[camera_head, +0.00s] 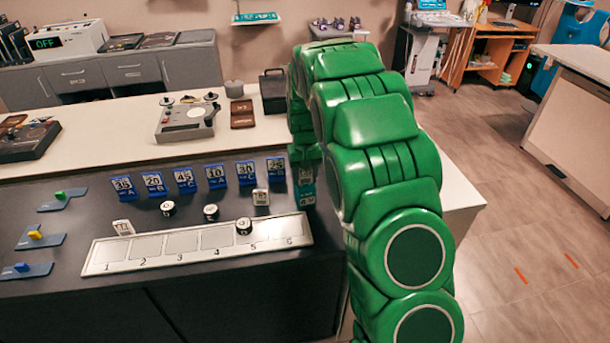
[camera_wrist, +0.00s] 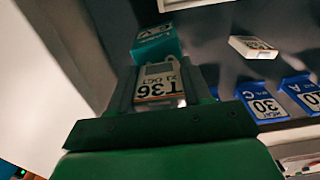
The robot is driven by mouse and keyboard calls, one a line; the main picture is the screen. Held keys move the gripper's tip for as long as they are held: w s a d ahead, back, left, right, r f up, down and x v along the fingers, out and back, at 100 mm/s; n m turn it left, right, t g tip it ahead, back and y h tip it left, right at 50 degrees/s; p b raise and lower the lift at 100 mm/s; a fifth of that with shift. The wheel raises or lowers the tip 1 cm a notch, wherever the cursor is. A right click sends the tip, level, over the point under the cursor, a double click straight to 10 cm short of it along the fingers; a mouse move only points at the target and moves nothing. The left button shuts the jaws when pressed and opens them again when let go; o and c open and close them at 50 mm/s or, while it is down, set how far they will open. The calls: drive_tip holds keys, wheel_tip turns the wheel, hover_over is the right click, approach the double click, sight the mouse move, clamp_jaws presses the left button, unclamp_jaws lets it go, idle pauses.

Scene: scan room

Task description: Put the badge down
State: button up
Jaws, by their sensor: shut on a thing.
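The badge (camera_wrist: 158,90), a pale card marked "T36", is between the two fingers of my gripper (camera_wrist: 162,84) in the wrist view. A teal block (camera_wrist: 156,43) with white marks shows just beyond it; I cannot tell whether it touches the badge. In the head view my gripper (camera_head: 305,172) points down at the right end of the dark counter (camera_head: 75,260), and the teal block (camera_head: 306,191) shows below it. The badge is hard to make out there. My gripper is shut on the badge.
A white strip numbered 1 to 6 (camera_head: 150,262) lies left of my gripper. Several blue number stands (camera_head: 184,180) line the back. Two white blocks (camera_head: 123,227) (camera_head: 261,197) and small black-and-white cylinders (camera_head: 211,212) are near the strip. A raised pale shelf (camera_head: 130,103) is behind.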

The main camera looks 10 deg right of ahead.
drive_tip(key=o, duration=1)
drive_tip(key=shift+o, duration=0.2)
wheel_tip(320, 180, up, 12)
drive_tip(key=shift+f, duration=0.25)
drive_tip(key=shift+r, duration=0.35)
drive_tip(key=shift+s+r, duration=0.1)
drive_tip(key=shift+s, duration=0.15)
drive_tip(key=s+r, duration=0.4)
drive_tip(key=s, duration=0.8)
drive_tip(key=s+r, duration=0.4)
drive_tip(key=s, duration=0.8)
drive_tip(key=s+f+g, duration=0.1)
drive_tip(key=s+f, duration=0.1)
drive_tip(key=s, duration=2.2)
drive_tip(key=shift+s+d+f+g, duration=0.15)
drive_tip(key=shift+f+g, duration=0.2)
drive_tip(key=shift+g, duration=0.05)
